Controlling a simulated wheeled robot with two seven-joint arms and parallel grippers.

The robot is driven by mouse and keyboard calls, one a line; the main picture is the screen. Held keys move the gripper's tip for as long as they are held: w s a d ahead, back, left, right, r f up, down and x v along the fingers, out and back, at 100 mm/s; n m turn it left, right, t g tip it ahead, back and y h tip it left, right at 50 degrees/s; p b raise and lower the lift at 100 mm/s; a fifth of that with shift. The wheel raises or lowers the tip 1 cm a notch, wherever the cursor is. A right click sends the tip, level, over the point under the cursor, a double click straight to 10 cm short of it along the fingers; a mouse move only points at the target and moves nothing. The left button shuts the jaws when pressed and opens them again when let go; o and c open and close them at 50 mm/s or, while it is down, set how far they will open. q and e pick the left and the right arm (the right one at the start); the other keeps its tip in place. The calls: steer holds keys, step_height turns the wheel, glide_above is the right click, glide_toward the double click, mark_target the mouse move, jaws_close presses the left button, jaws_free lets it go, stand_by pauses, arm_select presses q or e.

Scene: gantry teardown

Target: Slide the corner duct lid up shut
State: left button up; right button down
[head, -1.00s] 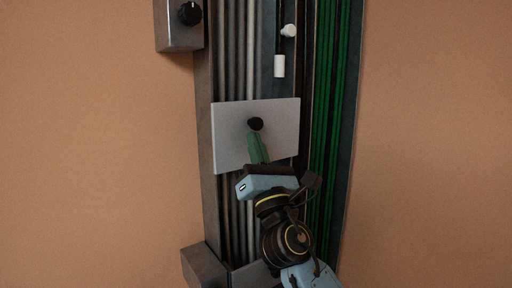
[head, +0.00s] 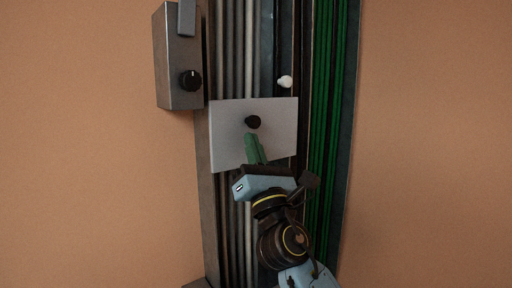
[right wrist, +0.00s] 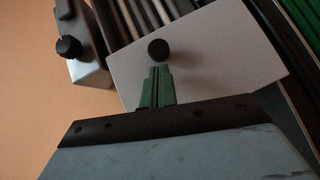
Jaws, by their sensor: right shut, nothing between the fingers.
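The corner duct lid (head: 230,145) is a light grey plate with a round black knob (head: 252,121), lying across the duct's cables. In the right wrist view the lid (right wrist: 215,75) fills the upper middle, with its knob (right wrist: 158,49) above my fingertips. My right gripper (head: 251,138) has green fingers pressed together, empty, in front of the lid just below the knob. The right wrist view shows these shut fingers (right wrist: 157,72) close under the knob; I cannot tell whether they touch it. My left gripper is not in view.
A grey box (head: 178,65) with a black dial (head: 191,80) stands left of the duct, just above the lid's left corner. A white knob (head: 285,82) sits just above the lid. Green cables (head: 325,100) run along the right. Bare cables show above and below the lid.

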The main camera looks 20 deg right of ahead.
steer(key=w+a+f+b+v, duration=0.15)
steer(key=b+v, duration=0.45)
steer(key=v, duration=0.6)
steer(key=s+d+f+m+g+h, duration=0.25)
steer(key=d+f+m+g, duration=0.2)
steer(key=f+m, duration=0.45)
steer(key=s+d+f+m+g+h, duration=0.25)
steer(key=f+m+g, duration=0.3)
steer(key=f, duration=0.55)
steer(key=s+d+f+m+g+h, duration=0.1)
steer(key=s+d+f+m+g, duration=0.25)
steer(key=f+m, duration=0.55)
steer(key=s+a+f+m+g+y, duration=0.1)
steer(key=s+f+m+g+y, duration=0.1)
steer(key=s+f+m+g, duration=0.45)
steer(key=s+a+f+m+g+y, duration=0.1)
steer(key=s+f+g+y, duration=0.15)
steer(key=s+f, duration=0.8)
step_height(320, 180, down, 24)
steer(key=s+g+b, duration=0.2)
steer(key=s+b, duration=0.1)
steer(key=s+d+f+b, duration=0.2)
steer(key=s+d+f, duration=0.1)
steer(key=s+f, duration=1.3)
step_height(320, 180, down, 2)
steer(key=shift+s+f+g+h, duration=0.1)
steer(key=shift+s+g+h, duration=0.25)
steer(key=shift+g+h, duration=0.1)
